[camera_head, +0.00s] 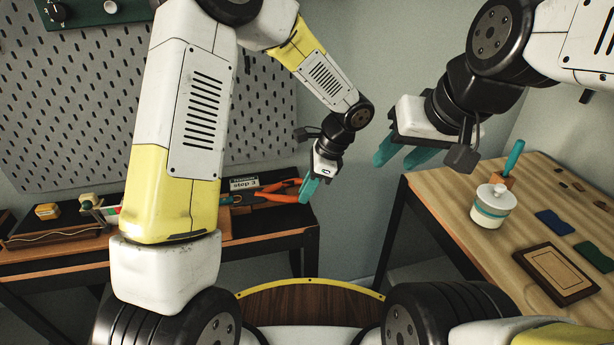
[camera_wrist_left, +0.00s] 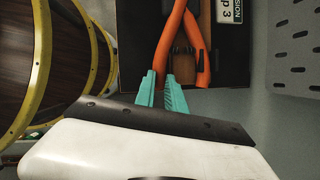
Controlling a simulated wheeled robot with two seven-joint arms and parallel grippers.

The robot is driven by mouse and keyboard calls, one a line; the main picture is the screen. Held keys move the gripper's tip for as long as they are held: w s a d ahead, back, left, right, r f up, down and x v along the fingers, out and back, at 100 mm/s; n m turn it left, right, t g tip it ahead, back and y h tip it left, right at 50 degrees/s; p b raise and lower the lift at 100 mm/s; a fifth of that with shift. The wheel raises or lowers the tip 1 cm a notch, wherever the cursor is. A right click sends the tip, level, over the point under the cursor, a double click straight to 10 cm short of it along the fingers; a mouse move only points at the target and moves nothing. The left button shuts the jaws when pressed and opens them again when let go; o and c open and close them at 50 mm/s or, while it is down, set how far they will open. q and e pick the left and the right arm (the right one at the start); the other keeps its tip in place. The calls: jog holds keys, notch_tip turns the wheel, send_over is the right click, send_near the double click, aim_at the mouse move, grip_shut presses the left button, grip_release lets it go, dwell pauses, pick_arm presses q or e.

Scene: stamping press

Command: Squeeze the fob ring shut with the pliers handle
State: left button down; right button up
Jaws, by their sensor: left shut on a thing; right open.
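Orange-handled pliers (camera_head: 284,190) lie at the right end of the dark bench. In the left wrist view, their two orange handles (camera_wrist_left: 172,38) spread toward me. My left gripper (camera_head: 309,188) is at the handle ends, and its teal fingers (camera_wrist_left: 161,92) are shut on one handle, with the other handle just to the right. The pliers' jaws are too small to make out in the head view and out of the wrist view. I cannot make out the fob ring. My right gripper (camera_head: 397,158) is open and empty in the air, left of the wooden table.
A sign reading "step 3" (camera_head: 244,184) stands behind the pliers, before a grey pegboard (camera_head: 80,110). The wooden table (camera_head: 440,190) at right holds a white lidded jar (camera_head: 493,207), a teal-handled tool (camera_head: 514,156) and a brown frame (camera_head: 556,274). A gap separates bench and table.

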dwell(0.5)
pick_arm(q)
jog(key=shift+w, duration=0.25)
jog(key=c, duration=1.4)
grip_release()
jog(key=v, duration=0.7)
jog(key=shift+d+r, duration=0.2)
jog(key=shift+r, duration=0.2)
